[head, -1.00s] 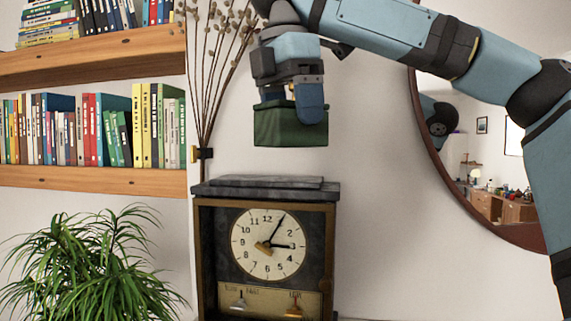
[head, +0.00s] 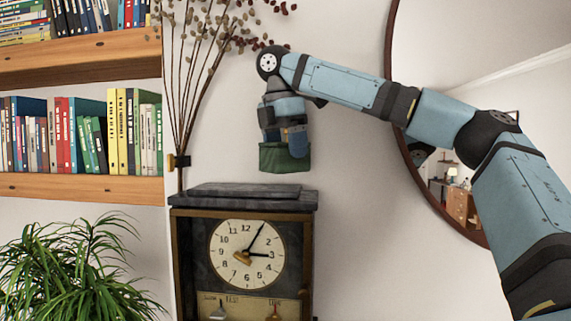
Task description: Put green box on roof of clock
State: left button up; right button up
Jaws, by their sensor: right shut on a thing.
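The green box (head: 284,158) is held in the air by my right gripper (head: 285,143), whose arm comes in from the right. The gripper points down and is shut on the upper part of the box. The clock (head: 243,255) stands below, with a white dial, dark frame and glass front. Its flat dark roof (head: 255,199) has a raised slab on top. The box hangs over the right part of the roof, with a small gap showing between them in this view. How far apart they are in depth I cannot tell. My left gripper is not in view.
Wooden shelves (head: 90,190) with books stand at the left. A green plant (head: 75,270) is at the lower left. Dry branches (head: 190,95) rise behind the clock's left side. A round mirror (head: 440,180) hangs on the right wall behind my arm.

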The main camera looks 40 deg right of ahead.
aim_at(285, 164)
jog(key=shift+f, duration=0.4)
notch_tip(285, 164, down, 2)
jog(key=shift+a+f, duration=0.1)
jog(key=shift+a, duration=0.05)
jog(key=shift+w+d+f, duration=0.15)
jog(key=shift+d+f, duration=0.15)
jog(key=shift+f, duration=0.05)
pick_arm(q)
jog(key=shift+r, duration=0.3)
pick_arm(e)
jog(key=shift+a+f, duration=0.15)
jog(key=o, duration=1.1)
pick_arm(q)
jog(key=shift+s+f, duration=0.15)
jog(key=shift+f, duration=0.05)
